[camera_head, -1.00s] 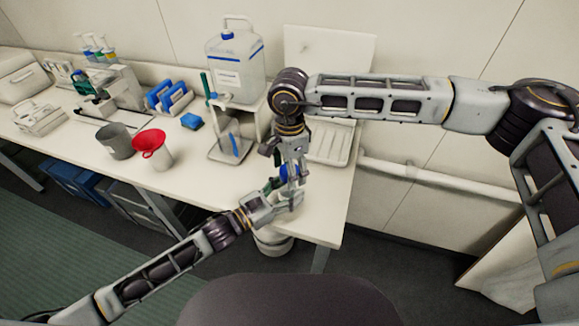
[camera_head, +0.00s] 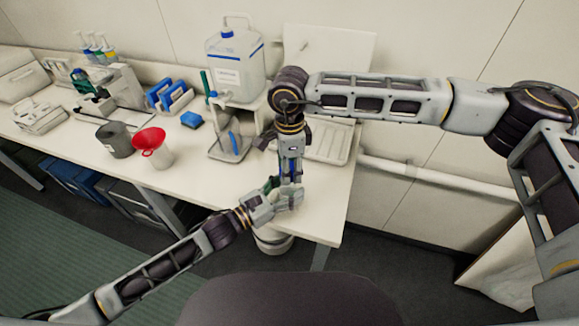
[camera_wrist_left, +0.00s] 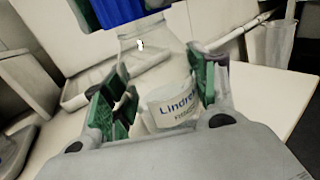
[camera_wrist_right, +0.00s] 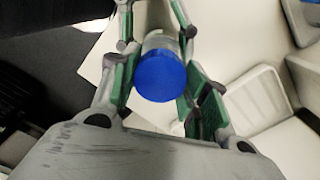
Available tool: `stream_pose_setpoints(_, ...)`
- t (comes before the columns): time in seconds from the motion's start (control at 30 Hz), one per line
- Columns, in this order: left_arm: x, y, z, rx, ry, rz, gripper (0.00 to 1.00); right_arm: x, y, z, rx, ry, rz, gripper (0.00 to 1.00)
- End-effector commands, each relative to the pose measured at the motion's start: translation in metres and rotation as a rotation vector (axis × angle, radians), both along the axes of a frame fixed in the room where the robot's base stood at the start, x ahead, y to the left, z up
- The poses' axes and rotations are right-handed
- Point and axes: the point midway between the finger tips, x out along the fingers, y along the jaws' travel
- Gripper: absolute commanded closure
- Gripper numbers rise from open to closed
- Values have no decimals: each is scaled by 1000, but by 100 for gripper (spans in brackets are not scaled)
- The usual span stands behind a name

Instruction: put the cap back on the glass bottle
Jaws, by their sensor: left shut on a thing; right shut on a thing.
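The clear glass bottle (camera_wrist_left: 150,62) has a white label and stands between the green pads of my left gripper (camera_wrist_left: 152,100), which is shut on it. In the head view my left gripper (camera_head: 287,198) is near the bench's front right corner and hides most of the bottle. The blue cap (camera_wrist_right: 161,76) is between the green pads of my right gripper (camera_wrist_right: 158,85), which is shut on it from above. In the left wrist view the cap (camera_wrist_left: 130,10) is at the bottle's neck; I cannot tell whether it is seated. My right gripper (camera_head: 291,172) points down.
A white ribbed tray (camera_head: 330,143) lies behind the grippers. A white stand with a blue-topped jug (camera_head: 236,70) is to the left. The bench front (camera_head: 215,178) is clear.

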Motion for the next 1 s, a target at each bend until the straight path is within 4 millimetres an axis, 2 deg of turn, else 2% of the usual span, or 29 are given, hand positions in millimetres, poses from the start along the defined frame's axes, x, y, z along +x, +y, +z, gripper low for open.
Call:
stream_pose_setpoints(0.17,0,0,0,0,0,0,100,0,0,0,0,1,-144,83)
stream_pose_setpoints(0.3,0,0,0,0,0,0,100,0,0,0,0,0,-135,83)
stream_pose_setpoints(0.33,0,0,0,0,0,0,100,0,0,0,0,0,-135,52)
stream_pose_setpoints(0.5,0,0,0,0,0,0,100,0,0,0,0,0,-134,30)
stream_pose_setpoints(1.0,0,0,0,0,0,0,100,0,0,5,0,0,-133,30)
